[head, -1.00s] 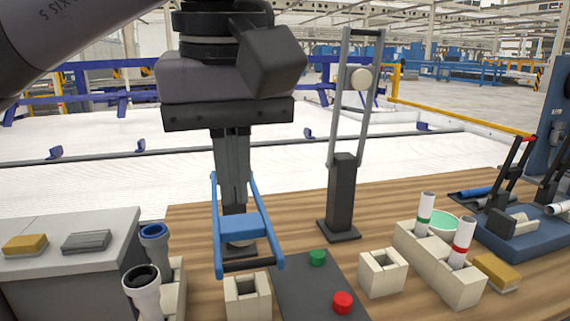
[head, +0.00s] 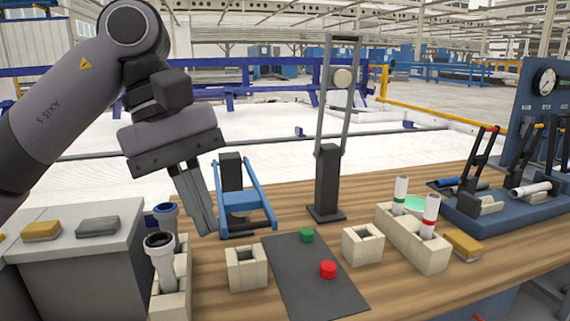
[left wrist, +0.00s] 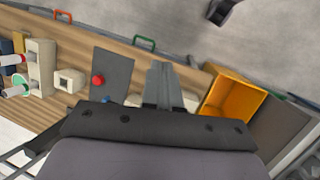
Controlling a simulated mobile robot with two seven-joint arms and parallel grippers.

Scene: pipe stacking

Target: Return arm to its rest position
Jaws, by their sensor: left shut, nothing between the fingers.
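My left gripper (head: 204,222) is shut and empty in the head view. It hangs tilted over the back left of the wooden table, just left of the blue-handled press (head: 240,200) and near the pipe holder with two pipe fittings. Its shut fingers also show in the left wrist view (left wrist: 162,75), pointing over the table's edge area. The blue-rimmed fitting (head: 167,216) and the black-rimmed fitting (head: 161,262) stand in the beige holder at left. My right gripper is not in view.
Beige blocks (head: 246,268) and a tall dark stand (head: 328,185) stand nearby. White pipes with green (head: 401,190) and red (head: 430,216) bands stand at right. A grey cabinet (head: 75,262) is at left.

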